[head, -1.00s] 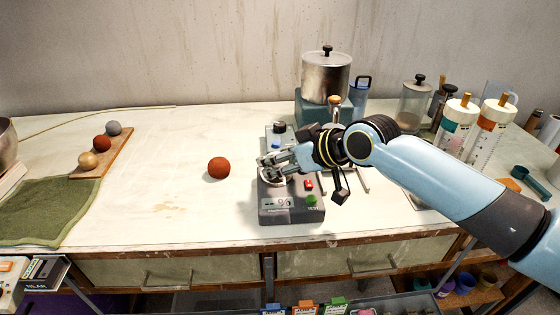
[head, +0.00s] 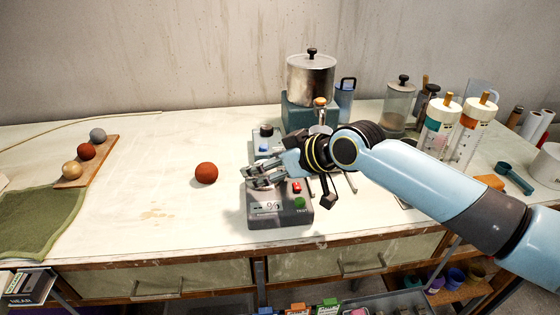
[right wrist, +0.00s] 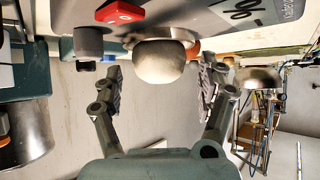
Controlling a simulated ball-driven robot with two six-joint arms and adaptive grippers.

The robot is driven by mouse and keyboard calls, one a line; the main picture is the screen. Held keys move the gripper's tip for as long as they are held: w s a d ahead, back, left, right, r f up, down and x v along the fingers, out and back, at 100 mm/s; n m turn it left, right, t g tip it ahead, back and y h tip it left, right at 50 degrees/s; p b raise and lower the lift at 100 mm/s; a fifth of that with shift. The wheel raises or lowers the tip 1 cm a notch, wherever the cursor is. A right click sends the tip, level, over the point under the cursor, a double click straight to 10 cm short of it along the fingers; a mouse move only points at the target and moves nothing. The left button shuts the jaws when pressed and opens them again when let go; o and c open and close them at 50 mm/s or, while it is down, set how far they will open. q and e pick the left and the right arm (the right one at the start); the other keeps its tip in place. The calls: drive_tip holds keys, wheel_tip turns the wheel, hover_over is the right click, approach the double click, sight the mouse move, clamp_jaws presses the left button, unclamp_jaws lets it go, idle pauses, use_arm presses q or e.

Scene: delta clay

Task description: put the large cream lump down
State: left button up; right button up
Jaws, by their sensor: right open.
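The large cream lump (right wrist: 158,62) shows in the right wrist view as a pale rounded mass between my spread fingers. It is against the grey tester (head: 278,212), at a round metal part of it. In the head view the lump is hidden behind my right gripper (head: 264,178), which is over the tester. In the right wrist view my right gripper (right wrist: 160,95) is open, with a visible gap between the lump and each finger. My left gripper is not in view.
A red-brown ball (head: 206,173) lies left of the tester. A wooden board (head: 70,182) holds three small balls further left, beside a green cloth (head: 40,220). A metal pot (head: 311,80) stands behind my right arm. The table between board and tester is mostly clear.

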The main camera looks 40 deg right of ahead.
drive_tip(key=p+v, duration=0.2)
drive_tip(key=v, duration=0.9)
drive_tip(key=shift+s+r, duration=0.3)
drive_tip(key=shift+d, duration=0.1)
